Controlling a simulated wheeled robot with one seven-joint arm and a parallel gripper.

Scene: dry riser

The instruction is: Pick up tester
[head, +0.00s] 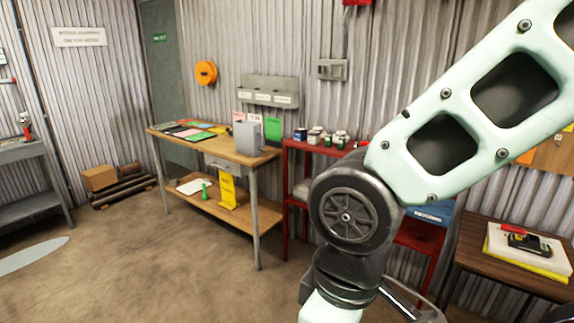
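A small black device with a green patch (529,245) lies on a pale slab on the wooden table at the right edge; it may be the tester, but it is too small to be sure. A red item (514,229) lies right behind it, and I cannot tell whether the two are joined. My pale green arm crosses the right half of the view and hides part of the wall and the red shelf. My gripper is not clearly in view; the arm runs out of the bottom of the frame.
A wooden workbench (238,155) with papers and folders stands at the back. A red shelf unit (289,171) with several small cans is beside it. A grey bench (20,153) is at left. The brown floor (150,260) in front is mostly clear.

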